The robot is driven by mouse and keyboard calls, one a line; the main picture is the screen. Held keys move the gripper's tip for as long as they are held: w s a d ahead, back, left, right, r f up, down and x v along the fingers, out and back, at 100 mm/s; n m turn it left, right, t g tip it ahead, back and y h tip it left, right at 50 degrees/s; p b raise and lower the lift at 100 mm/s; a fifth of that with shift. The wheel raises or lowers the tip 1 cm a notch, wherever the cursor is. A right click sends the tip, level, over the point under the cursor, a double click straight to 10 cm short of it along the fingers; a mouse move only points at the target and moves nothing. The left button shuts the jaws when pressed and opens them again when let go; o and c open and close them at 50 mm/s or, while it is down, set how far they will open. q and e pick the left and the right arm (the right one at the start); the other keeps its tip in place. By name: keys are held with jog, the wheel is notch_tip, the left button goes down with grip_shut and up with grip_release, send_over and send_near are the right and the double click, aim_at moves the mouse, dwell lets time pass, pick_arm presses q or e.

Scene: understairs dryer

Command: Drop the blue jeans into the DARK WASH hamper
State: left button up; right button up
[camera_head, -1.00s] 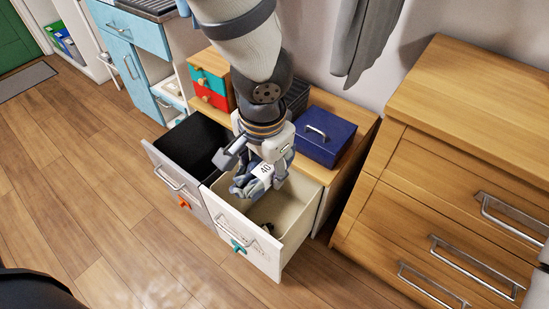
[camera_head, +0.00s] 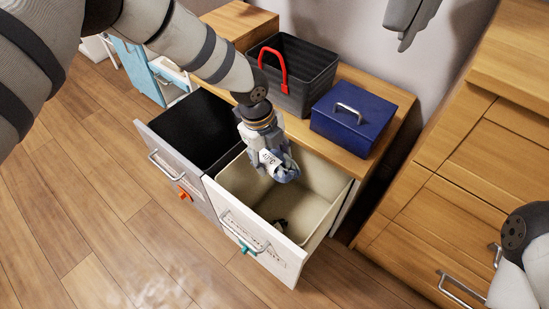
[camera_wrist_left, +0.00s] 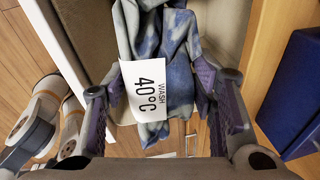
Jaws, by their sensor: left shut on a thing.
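My left gripper (camera_head: 268,152) is shut on a mottled blue-grey cloth (camera_head: 287,173), which I take as the blue jeans. In the left wrist view the cloth (camera_wrist_left: 178,50) hangs between the fingers and bears a white tag (camera_wrist_left: 147,90) reading "WASH 40°C". In the head view it is over the back of an open cream-lined hamper (camera_head: 318,205) with a white front. Left of that is an open hamper with a dark lining (camera_head: 193,128) and grey front; the hampers' labels are not legible. A small dark thing (camera_head: 279,226) lies inside the cream-lined hamper. My right gripper is out of view.
Behind the hampers, a wooden top holds a black basket (camera_head: 308,72) with a red handle and a blue box (camera_head: 360,115). A wooden drawer unit (camera_head: 440,205) stands at right. A grey cloth (camera_head: 410,15) hangs above. The floor in front (camera_head: 110,220) is clear.

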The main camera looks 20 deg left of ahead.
aim_at(266, 155)
pick_arm(q)
notch_tip(266, 155, down, 6)
jog(key=b, duration=0.3)
jog(key=shift+r, duration=0.25)
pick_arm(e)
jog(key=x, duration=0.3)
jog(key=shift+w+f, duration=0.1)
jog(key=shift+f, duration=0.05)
pick_arm(q)
jog(key=o, duration=1.4)
jog(key=shift+r, duration=0.1)
jog(key=r, duration=0.4)
jog(key=a+r, duration=0.1)
jog(key=r, duration=0.2)
jog(key=s+r, duration=0.1)
jog(key=r, duration=0.3)
jog(key=shift+a+r, duration=0.35)
jog(key=shift+a, duration=0.05)
